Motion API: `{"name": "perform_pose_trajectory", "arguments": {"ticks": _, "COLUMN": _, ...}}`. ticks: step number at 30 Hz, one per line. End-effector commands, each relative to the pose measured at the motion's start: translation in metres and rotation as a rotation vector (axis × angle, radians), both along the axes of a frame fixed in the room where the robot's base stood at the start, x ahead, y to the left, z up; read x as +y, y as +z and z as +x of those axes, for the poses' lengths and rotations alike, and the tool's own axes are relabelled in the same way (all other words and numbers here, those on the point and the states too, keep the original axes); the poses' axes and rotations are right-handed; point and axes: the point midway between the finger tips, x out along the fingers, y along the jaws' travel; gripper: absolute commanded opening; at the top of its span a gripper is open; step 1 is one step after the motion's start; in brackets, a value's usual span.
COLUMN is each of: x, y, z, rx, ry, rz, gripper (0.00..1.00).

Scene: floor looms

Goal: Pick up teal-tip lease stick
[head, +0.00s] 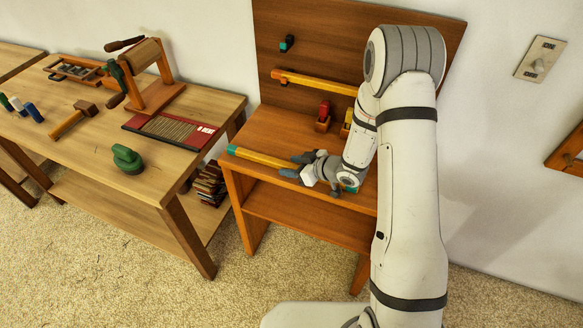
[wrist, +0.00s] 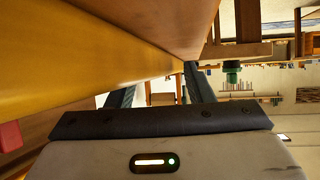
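The teal-tip lease stick (head: 262,159) is a long yellow stick with teal ends, lying along the front of the brown bench top. My gripper (head: 291,167) is low at the stick's right part, its two dark fingers spread and pointing left. The stick runs close by the fingers; I cannot tell whether it lies fully between them. In the wrist view a large yellow length, seemingly this stick (wrist: 70,75), runs from the left edge toward the fingertips. An open gap shows between the fingers (wrist: 158,88). My wrist hides part of the stick's right side.
An orange stick (head: 315,82) and a small teal-and-black piece (head: 287,44) are on the upright back panel (head: 330,40). Red (head: 323,116) and yellow (head: 347,122) blocks stand behind the stick. A loom table (head: 90,150) with tools stands left, across a narrow gap.

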Motion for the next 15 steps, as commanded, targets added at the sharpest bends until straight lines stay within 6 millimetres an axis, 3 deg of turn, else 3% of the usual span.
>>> {"name": "perform_pose_trajectory", "arguments": {"ticks": 15, "x": 0.0002, "y": 0.0001, "z": -0.0003, "rx": 0.000, "ry": 0.001, "rz": 0.000, "gripper": 0.05}}
